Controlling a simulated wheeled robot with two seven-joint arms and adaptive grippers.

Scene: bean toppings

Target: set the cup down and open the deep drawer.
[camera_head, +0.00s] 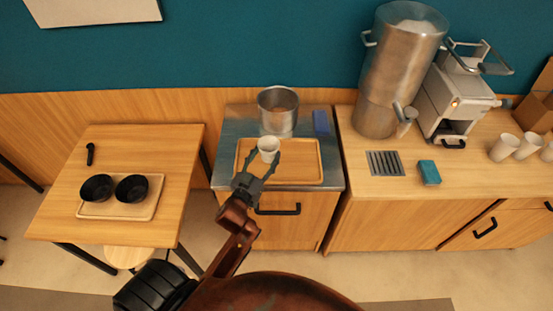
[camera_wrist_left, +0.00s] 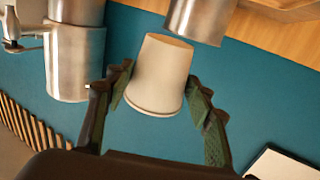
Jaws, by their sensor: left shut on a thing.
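A white cup (camera_head: 268,149) is between the fingers of my left gripper (camera_head: 264,165), over the wooden tray (camera_head: 304,177) on the steel-topped cabinet. I cannot tell whether the cup's base touches the tray. The cup (camera_wrist_left: 160,75) also shows in the left wrist view, gripped between the two fingers (camera_wrist_left: 162,105). Below the steel top is a wooden drawer front (camera_head: 295,230) with a black bar handle (camera_head: 278,210); it looks closed. My left arm passes in front of its left side. My right gripper is not in view.
A steel pot (camera_head: 278,110) and a blue item (camera_head: 321,122) stand behind the tray. The left table (camera_head: 150,150) holds two black bowls (camera_head: 97,188).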

